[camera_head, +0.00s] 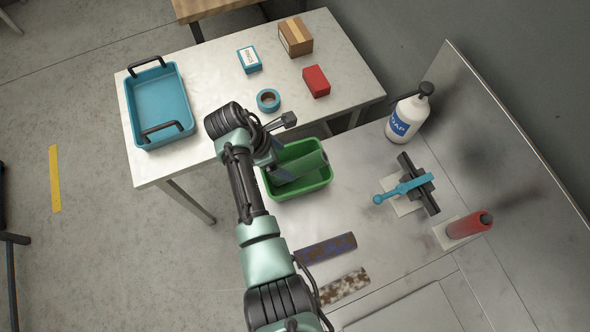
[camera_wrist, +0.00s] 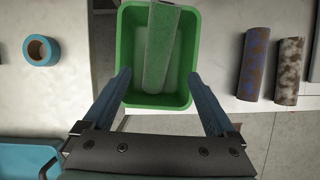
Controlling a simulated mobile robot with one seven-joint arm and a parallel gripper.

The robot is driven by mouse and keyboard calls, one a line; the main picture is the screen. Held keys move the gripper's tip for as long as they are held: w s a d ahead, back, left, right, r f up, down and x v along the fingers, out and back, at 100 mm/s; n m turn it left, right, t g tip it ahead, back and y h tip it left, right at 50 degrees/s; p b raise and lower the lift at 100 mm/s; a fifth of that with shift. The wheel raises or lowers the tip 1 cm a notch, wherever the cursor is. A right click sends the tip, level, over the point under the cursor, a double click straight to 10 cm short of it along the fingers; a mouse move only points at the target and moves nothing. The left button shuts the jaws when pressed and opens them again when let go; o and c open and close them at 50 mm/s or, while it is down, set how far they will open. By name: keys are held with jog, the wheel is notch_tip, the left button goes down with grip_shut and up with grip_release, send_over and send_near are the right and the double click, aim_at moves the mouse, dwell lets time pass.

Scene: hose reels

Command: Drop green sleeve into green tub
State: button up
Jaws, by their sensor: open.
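The green tub (camera_head: 303,194) stands at the left edge of the grey bench in the head view; it also fills the top middle of the wrist view (camera_wrist: 126,50). The green sleeve (camera_head: 308,163) lies inside the tub, slanting across it towards the right rim. My arm partly hides the tub in the head view.
A blue-brown sleeve (camera_head: 327,248) and a rusty mottled one (camera_head: 344,287) lie on the bench nearer me. A soap bottle (camera_head: 406,120), a blue-handled clamp (camera_head: 404,187) and a red cylinder (camera_head: 468,225) stand right. The left table holds a blue tray (camera_head: 130,98), tape (camera_head: 268,100) and boxes.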

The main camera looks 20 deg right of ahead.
jog(key=b+v, duration=0.1)
jog(key=v, duration=1.2)
jog(key=shift+b, duration=0.3)
jog(key=w+a+r+m+t+y+b, duration=0.1)
jog(key=w+r+m+t+b, duration=0.1)
jog(key=w+r+m+t, duration=0.65)
jog(key=w+a+r+t+y+b, duration=0.1)
jog(key=w+r+t, duration=0.15)
jog(key=r, duration=0.65)
jog(key=w+r+t+b, duration=0.15)
jog(key=r+t, duration=0.25)
jog(key=r, duration=0.4)
jog(key=s+a+r+m+t+y, duration=0.1)
jog(key=s+r+m+t, duration=0.3)
jog(key=s+r, duration=0.5)
jog(key=s+a+r+m+t+y+b, duration=0.1)
jog(key=s+r+m+t, duration=0.4)
jog(key=r, duration=1.2)
jog(key=s+t, duration=0.3)
jog(key=s, duration=0.1)
jog(key=shift+s+r+t, duration=0.15)
jog(key=shift+r+t, duration=0.15)
jog(key=shift+r, duration=0.1)
